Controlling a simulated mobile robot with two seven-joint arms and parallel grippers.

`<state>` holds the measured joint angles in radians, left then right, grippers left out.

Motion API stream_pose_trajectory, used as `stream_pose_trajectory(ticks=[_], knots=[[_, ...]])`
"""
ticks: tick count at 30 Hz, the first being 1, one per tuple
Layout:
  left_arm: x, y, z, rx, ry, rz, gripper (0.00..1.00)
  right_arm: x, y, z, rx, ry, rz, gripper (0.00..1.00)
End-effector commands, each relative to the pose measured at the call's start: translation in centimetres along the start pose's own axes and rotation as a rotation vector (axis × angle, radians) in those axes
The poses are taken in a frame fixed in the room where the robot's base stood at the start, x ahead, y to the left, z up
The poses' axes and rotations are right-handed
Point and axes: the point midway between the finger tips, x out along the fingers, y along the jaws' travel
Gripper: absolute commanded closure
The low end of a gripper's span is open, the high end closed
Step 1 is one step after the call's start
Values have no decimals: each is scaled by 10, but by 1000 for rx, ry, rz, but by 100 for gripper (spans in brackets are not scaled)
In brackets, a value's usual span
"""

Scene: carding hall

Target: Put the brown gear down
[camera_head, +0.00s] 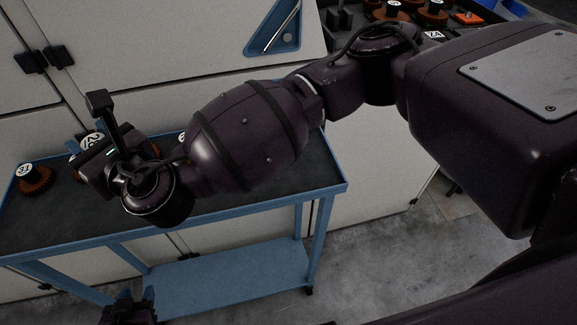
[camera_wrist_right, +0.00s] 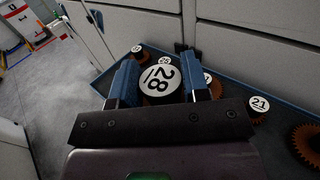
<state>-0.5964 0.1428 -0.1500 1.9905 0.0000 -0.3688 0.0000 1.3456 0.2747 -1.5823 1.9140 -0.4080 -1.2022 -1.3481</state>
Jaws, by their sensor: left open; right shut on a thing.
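I cannot tell whether the gear touches the cart. My left gripper (camera_head: 130,308) is low at the bottom edge of the head view, in front of the cart, open; its fingers are dark and hard to see.
A brown gear (camera_head: 36,180) stands at the cart's left end. In the wrist view several gears stand around the held one, including one marked 21 (camera_wrist_right: 260,104) and a bare-looking one (camera_wrist_right: 306,143). White cabinets (camera_head: 180,40) rise behind the cart. Another tray with gears (camera_head: 430,14) is at top right.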

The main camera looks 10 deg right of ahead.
Motion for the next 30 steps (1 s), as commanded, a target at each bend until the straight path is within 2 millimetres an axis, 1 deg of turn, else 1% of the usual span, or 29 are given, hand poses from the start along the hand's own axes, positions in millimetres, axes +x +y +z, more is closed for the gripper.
stream_pose_trajectory(ticks=[2,5,8,9,12,16,20,24,30], knots=[[-1,0,0,0,-1,0,57,0,-5,-17,-12,-5,-51,85],[-2,0,0,0,-3,-1,57,-2,-21,-38,-12,-6,-147,85],[-3,-1,1,-1,-6,-1,57,-6,-47,-55,-13,-8,-274,85],[-4,-1,1,-1,-7,-1,57,-9,-60,-61,-14,-7,-334,85],[-5,-1,2,-1,-10,-2,57,-15,-93,-69,-10,-7,-480,85],[-5,-1,2,-1,-10,-2,57,-26,-132,-70,-6,-8,-652,85],[-5,-1,1,-1,-9,-2,57,-38,-168,-65,-5,-9,-821,85],[-5,-1,0,-1,-7,-1,57,-54,-204,-54,-3,-8,-1002,85],[-4,-1,-3,0,-3,-1,57,-83,-248,-33,-1,-8,-1273,85]])
